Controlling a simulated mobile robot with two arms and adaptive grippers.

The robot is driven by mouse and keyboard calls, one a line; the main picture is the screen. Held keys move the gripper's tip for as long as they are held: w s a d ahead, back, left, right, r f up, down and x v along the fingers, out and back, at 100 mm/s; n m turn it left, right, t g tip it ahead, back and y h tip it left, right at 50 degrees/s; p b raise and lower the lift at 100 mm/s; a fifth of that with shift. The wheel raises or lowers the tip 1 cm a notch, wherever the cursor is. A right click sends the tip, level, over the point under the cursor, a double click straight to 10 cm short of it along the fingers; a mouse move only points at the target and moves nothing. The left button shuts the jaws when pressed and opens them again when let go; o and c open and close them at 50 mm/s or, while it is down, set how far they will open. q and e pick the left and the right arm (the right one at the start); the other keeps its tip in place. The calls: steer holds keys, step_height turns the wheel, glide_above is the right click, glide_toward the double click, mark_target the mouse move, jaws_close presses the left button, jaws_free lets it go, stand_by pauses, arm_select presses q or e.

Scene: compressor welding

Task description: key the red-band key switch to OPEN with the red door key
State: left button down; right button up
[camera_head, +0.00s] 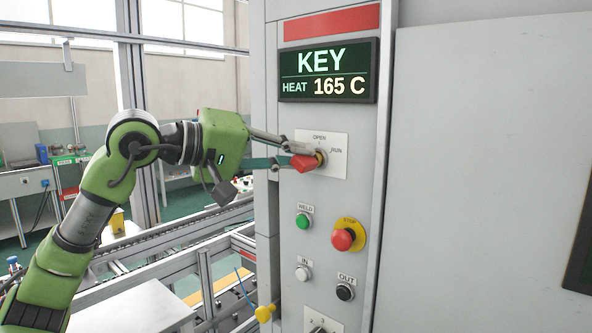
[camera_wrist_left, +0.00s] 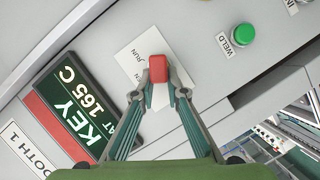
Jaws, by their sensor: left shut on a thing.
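The red door key (camera_head: 305,162) is at the key switch, whose white plate (camera_head: 336,155) carries the words OPEN and RUN. My left gripper (camera_head: 296,155) is shut on the key's red head. In the left wrist view the red key (camera_wrist_left: 158,68) sits between the fingertips of my left gripper (camera_wrist_left: 159,82), in front of the plate (camera_wrist_left: 130,58). The key's shaft and the keyhole are mostly hidden, so I cannot tell how deep the key sits. A red band (camera_head: 332,22) runs across the cabinet above the display. My right gripper is not in view.
The display (camera_head: 328,71) reads KEY, HEAT 165 C. Below the switch are a green WELD button (camera_head: 303,222), a red STOP button (camera_head: 343,239), an IN button (camera_head: 303,273) and a black OUT button (camera_head: 345,292). A metal frame (camera_head: 205,280) stands left of the cabinet.

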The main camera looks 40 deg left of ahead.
arm_select(q)
steer(key=n+b, duration=0.1)
steer(key=b, duration=0.1)
steer(key=f+n+h+b, duration=0.1)
steer(key=n+t+b, duration=0.1)
steer(key=b, duration=0.1)
steer(key=shift+a+f+n+b, duration=0.2)
steer(key=shift+f+n+b, duration=0.05)
steer(key=shift+n+b, duration=0.15)
steer(key=shift+r+n+h, duration=0.15)
steer(key=shift+n+h, duration=0.15)
steer(key=shift+r, duration=0.2)
steer(key=c, duration=2)
jaws_free()
steer(key=shift+o, duration=0.4)
steer(key=shift+w, duration=0.1)
steer(key=shift+f, duration=0.1)
steer(key=v, duration=1.2)
steer(key=shift+f, duration=0.2)
